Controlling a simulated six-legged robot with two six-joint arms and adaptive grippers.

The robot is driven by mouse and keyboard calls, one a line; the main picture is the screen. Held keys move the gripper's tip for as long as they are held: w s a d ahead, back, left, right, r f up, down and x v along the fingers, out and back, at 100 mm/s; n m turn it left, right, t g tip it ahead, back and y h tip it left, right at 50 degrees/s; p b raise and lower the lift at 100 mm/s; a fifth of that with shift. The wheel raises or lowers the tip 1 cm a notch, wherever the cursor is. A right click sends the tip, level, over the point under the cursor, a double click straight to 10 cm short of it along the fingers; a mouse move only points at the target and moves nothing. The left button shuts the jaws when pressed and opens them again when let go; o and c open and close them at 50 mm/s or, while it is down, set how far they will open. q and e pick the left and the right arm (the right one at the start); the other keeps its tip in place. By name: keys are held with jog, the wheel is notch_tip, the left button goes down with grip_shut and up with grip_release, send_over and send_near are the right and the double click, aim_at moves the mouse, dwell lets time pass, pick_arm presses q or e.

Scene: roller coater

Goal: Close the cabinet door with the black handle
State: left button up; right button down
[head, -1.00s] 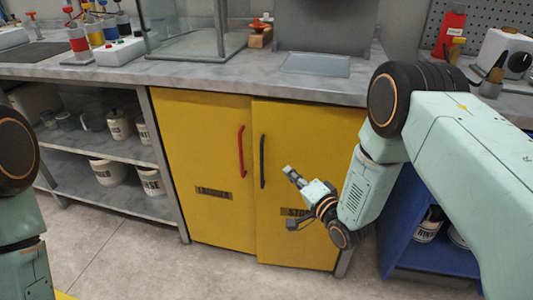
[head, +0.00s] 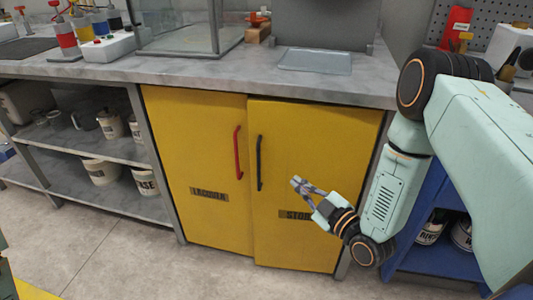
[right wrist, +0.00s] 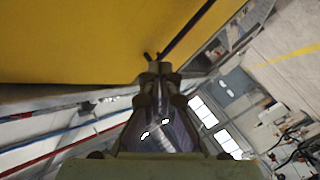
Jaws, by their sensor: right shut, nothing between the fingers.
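The yellow cabinet door with the black handle (head: 330,150) is the right one of a pair. Its left edge stands slightly proud of the door beside it, and its lower edge sits a little lower. The upright black handle (head: 259,163) is near that left edge. My right gripper (head: 297,183) is shut and empty in front of this door, right of and below the handle, apart from it in the head view. In the right wrist view, the gripper (right wrist: 158,68) points at the yellow door (right wrist: 80,40), with the dark handle (right wrist: 187,28) beyond its tips. My left gripper is out of view.
The other yellow door (head: 195,150) has a red handle (head: 238,152) and looks closed. Open shelves (head: 90,150) with tubs are at left. A blue shelf unit (head: 425,262) with tins stands at right, behind my right arm. The grey worktop (head: 210,72) overhangs the doors. The floor in front is clear.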

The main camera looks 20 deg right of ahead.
jog(key=a+n+y, duration=0.1)
jog(key=n, duration=0.5)
jog(key=n+b, duration=0.4)
jog(key=n, duration=0.1)
send_near(265, 147)
jog(key=w+a, duration=0.2)
jog(key=a, duration=0.2)
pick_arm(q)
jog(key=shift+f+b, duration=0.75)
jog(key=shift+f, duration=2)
pick_arm(e)
jog(key=shift+w+d+f, duration=0.1)
jog(key=shift+w+d, duration=0.2)
jog(key=shift+w, duration=0.3)
jog(key=shift+w+d+f, duration=0.1)
jog(key=shift+w+d, duration=0.2)
jog(key=shift+w, duration=0.3)
jog(key=shift+w+d, duration=0.3)
jog(key=shift+w, duration=0.3)
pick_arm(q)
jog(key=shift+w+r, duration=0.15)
pick_arm(e)
jog(key=shift+w+d, duration=0.1)
jog(key=shift+w, duration=0.05)
